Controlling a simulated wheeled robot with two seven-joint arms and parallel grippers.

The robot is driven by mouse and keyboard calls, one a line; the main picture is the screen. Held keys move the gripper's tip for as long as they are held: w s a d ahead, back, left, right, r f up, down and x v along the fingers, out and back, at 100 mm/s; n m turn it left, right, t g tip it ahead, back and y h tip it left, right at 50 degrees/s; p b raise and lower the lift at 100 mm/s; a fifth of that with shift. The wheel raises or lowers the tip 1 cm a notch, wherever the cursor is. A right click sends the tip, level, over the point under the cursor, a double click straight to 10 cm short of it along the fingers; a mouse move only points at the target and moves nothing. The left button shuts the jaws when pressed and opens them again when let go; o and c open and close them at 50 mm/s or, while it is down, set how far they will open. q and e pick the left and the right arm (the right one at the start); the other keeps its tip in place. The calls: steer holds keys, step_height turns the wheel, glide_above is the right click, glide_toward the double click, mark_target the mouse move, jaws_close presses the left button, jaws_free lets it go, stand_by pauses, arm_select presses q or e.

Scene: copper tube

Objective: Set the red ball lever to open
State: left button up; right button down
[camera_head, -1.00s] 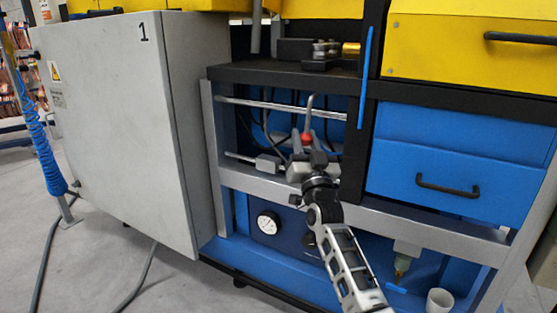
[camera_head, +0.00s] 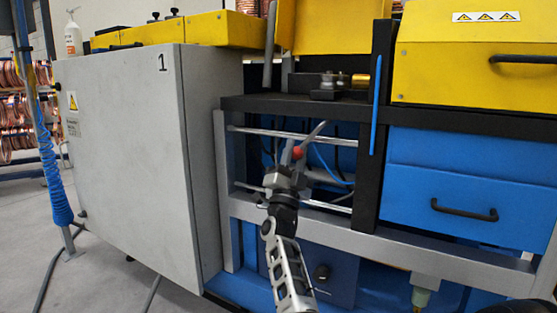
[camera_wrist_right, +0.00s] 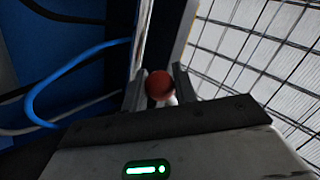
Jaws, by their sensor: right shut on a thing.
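The red ball (camera_head: 298,153) of the lever shows just above my right gripper (camera_head: 291,158) in the head view, inside the open bay of the machine. In the right wrist view the red ball (camera_wrist_right: 160,83) sits between the two fingertips of my right gripper (camera_wrist_right: 158,88), with a pale stem below it. The gripper is shut on the ball lever. The lever's base is hidden behind the gripper. My left gripper is not in view.
A grey cabinet door (camera_head: 130,150) marked 1 stands to the left of the bay. A black shelf (camera_head: 290,107) lies above it and a blue drawer (camera_head: 450,190) is to the right. A blue hose (camera_wrist_right: 50,90) and cables run near the gripper.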

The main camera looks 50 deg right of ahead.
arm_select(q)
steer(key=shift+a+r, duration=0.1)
arm_select(e)
steer(key=shift+d+r+m, duration=0.1)
steer(key=shift+r+m, duration=0.05)
steer(key=shift+m, duration=0.15)
steer(key=c, duration=1.1)
jaws_free()
steer(key=shift+c, duration=0.2)
steer(key=shift+a+f, duration=0.3)
steer(key=shift+f, duration=0.1)
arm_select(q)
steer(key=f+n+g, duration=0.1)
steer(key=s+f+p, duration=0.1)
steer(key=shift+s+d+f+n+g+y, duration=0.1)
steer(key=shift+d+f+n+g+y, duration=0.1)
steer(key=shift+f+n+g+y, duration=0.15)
arm_select(e)
steer(key=v, duration=0.6)
steer(key=shift+s+a+f, duration=0.15)
steer(key=shift+a+f, duration=0.05)
